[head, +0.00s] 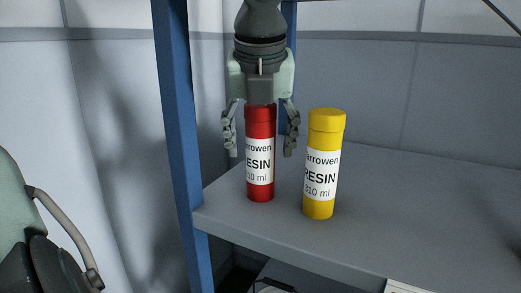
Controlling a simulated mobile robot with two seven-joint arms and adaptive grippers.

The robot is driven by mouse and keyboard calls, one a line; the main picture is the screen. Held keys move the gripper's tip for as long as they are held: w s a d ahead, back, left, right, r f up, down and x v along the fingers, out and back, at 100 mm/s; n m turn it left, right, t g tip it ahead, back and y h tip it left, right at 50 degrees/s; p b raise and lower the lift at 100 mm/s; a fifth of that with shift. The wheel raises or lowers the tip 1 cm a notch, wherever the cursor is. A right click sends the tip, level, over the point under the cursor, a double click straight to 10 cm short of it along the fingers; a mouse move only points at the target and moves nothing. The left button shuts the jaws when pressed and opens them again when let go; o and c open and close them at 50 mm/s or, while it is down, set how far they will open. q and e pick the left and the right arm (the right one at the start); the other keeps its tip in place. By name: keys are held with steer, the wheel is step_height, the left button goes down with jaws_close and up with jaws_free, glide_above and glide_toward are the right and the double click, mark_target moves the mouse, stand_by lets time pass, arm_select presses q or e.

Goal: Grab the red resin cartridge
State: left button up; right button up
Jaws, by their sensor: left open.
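The red resin cartridge (260,188) stands upright on the grey shelf (410,225), near its left end, with a white label reading RESIN. My left gripper (261,140) is above it, pointing down. Its two fingers are open, one on each side of the cartridge's upper part, with a visible gap on each side in this view. The top of the cartridge is hidden behind the gripper's palm. Whether the fingers touch the cartridge at all is not clear, but they look apart from it. My right gripper is not in view.
A yellow resin cartridge (319,208) stands upright just right of the red one, close to the gripper's right finger. A blue shelf post (178,120) rises at the left. The shelf is clear to the right.

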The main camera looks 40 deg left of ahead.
arm_select(q)
steer(key=c, duration=1.4)
jaws_close()
steer(key=shift+r, duration=0.15)
